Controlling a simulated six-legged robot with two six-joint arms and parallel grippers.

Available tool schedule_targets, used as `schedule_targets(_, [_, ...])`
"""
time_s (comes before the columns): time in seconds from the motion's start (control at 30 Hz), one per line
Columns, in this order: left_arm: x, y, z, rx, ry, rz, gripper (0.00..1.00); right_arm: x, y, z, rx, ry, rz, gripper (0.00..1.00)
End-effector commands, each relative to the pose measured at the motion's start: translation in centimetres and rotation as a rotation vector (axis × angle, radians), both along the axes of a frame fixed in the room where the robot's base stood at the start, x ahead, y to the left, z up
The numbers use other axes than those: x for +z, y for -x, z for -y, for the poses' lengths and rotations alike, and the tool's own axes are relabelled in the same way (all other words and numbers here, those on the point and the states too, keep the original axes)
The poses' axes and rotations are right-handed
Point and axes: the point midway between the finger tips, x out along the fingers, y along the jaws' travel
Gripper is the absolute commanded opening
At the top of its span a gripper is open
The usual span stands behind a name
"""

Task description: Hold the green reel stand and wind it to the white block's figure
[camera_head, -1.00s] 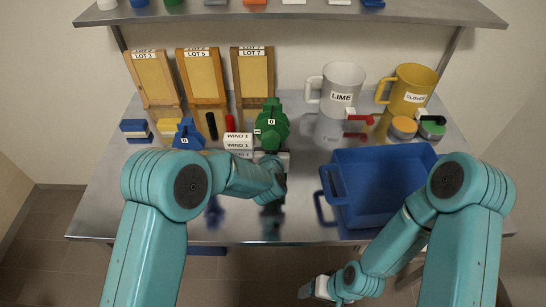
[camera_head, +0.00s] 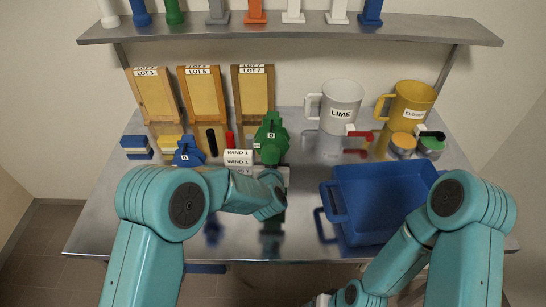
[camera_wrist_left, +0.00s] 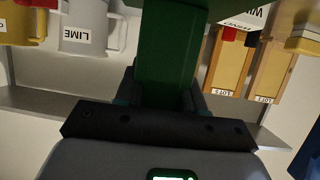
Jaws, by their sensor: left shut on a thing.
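The green reel stand (camera_head: 271,140) stands upright on the steel table, with a small white tag reading 0. My left gripper (camera_head: 275,182) is at its near side, its fingers mostly hidden by my arm. In the left wrist view, a green part of the stand (camera_wrist_left: 168,55) fills the space between the fingers of my left gripper (camera_wrist_left: 164,92), which is shut on it. The white block (camera_head: 238,158) is just left of the stand and reads WIND with a figure that looks like 3. My right gripper (camera_head: 320,300) is at the bottom edge, mostly cut off.
A blue reel stand (camera_head: 187,151) stands further left, near black and red upright pieces. A blue tray (camera_head: 335,205) is at right. The LIME mug (camera_head: 340,105), yellow mug (camera_head: 408,105) and jars (camera_head: 403,145) stand behind. The front left table is clear.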

Motion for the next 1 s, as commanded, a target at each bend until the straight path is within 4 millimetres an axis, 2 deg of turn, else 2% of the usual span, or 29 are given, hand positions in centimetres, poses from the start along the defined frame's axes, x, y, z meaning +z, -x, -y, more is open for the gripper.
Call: schedule_targets(1.0, [-6.7, 0.0, 0.0, 0.0, -0.001, 0.001, 0.0, 0.0, 0.0, 0.0, 0.0, 0.0, 0.0, 0.72])
